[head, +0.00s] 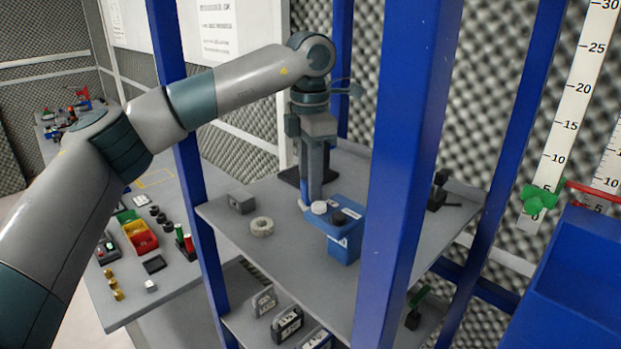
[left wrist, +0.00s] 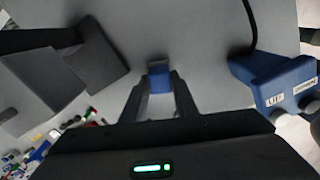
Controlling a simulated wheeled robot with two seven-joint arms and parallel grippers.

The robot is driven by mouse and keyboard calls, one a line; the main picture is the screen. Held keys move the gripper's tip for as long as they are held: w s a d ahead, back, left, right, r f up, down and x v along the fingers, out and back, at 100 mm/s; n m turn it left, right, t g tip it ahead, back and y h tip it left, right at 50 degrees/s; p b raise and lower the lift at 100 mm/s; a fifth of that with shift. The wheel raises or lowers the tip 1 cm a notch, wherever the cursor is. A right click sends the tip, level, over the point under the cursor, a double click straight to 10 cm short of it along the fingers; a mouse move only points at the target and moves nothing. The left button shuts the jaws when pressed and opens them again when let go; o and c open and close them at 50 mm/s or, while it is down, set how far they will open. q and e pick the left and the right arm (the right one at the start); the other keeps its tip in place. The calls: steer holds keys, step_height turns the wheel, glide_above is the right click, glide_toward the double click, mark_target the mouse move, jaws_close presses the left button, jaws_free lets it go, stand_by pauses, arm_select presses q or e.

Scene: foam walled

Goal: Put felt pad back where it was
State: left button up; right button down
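My left gripper (head: 312,200) points down over the grey shelf, close behind the blue box with round knobs. In the left wrist view its two fingers (left wrist: 160,98) close on a small blue and pale piece (left wrist: 160,84), which I take to be the felt pad. In the head view the fingers and the blue box mostly hide this piece. I cannot tell whether it touches the shelf. My right gripper is in neither view.
The blue box (head: 344,248) stands on the shelf (head: 285,262), with a pale ring (head: 262,227) and a small grey block (head: 241,202) to its left. A dark plate (left wrist: 92,58) lies near the gripper. Blue posts (head: 403,150) frame the shelf.

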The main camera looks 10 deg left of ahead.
arm_select(q)
steer(key=o, duration=0.4)
steer(key=shift+c, duration=0.2)
steer(key=shift+r+b, duration=0.5)
steer(key=shift+r, duration=0.25)
step_height(320, 180, up, 10)
steer(key=b, duration=0.2)
steer(key=shift+r, duration=0.25)
